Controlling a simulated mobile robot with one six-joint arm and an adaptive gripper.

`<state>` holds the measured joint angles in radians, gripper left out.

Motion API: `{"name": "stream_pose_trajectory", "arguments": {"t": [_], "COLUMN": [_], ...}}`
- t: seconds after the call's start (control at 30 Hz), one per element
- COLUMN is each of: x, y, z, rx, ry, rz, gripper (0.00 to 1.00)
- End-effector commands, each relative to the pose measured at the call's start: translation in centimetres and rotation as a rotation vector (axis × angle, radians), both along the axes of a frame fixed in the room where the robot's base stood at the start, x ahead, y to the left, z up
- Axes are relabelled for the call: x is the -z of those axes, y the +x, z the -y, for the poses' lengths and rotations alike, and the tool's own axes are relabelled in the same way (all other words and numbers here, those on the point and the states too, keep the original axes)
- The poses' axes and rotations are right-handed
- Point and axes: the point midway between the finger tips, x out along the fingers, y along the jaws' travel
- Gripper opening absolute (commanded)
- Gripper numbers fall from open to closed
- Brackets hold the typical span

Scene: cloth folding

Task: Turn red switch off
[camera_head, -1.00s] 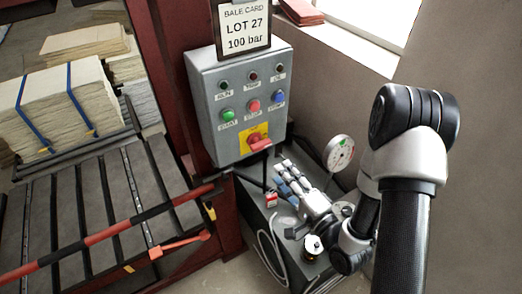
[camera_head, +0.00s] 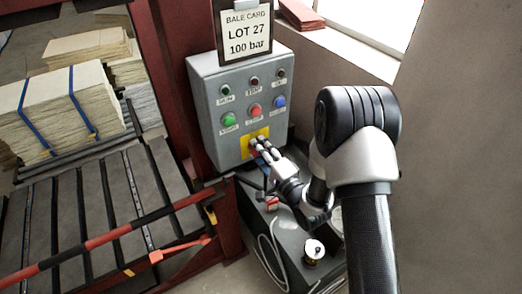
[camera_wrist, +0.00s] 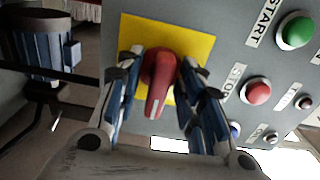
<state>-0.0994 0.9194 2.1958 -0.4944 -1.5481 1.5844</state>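The red switch (camera_wrist: 158,80) is a rotary handle on a yellow plate (camera_wrist: 200,45) on the front of the grey control box (camera_head: 205,100). In the head view my gripper (camera_head: 262,147) reaches up to the yellow plate (camera_head: 262,132) and largely hides the switch. In the wrist view my gripper (camera_wrist: 160,85) has its two fingers apart, one on each side of the red handle. The fingers look close to the handle's sides. I cannot tell whether they touch it.
Above the switch are green (camera_head: 228,119), red (camera_head: 255,110) and blue (camera_head: 279,101) buttons, with small lamps over them. A bale card (camera_head: 242,35) tops the box. Below stands a dark unit (camera_head: 285,262) with a black-and-white cap (camera_head: 314,250). A red-black bar (camera_head: 110,234) crosses at left.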

Motion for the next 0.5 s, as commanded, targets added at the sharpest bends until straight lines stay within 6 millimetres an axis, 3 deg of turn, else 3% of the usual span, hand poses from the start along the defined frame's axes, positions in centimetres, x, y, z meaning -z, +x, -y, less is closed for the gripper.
{"name": "stream_pose_trajectory", "arguments": {"t": [0.07,0.5], "x": [0.01,0.01], "y": [-0.02,-0.04], "z": [0.01,0.04], "rx": [0.0,0.0], "ry": [0.0,0.0], "rz": [0.0,0.0], "gripper": [0.35,0.06]}}
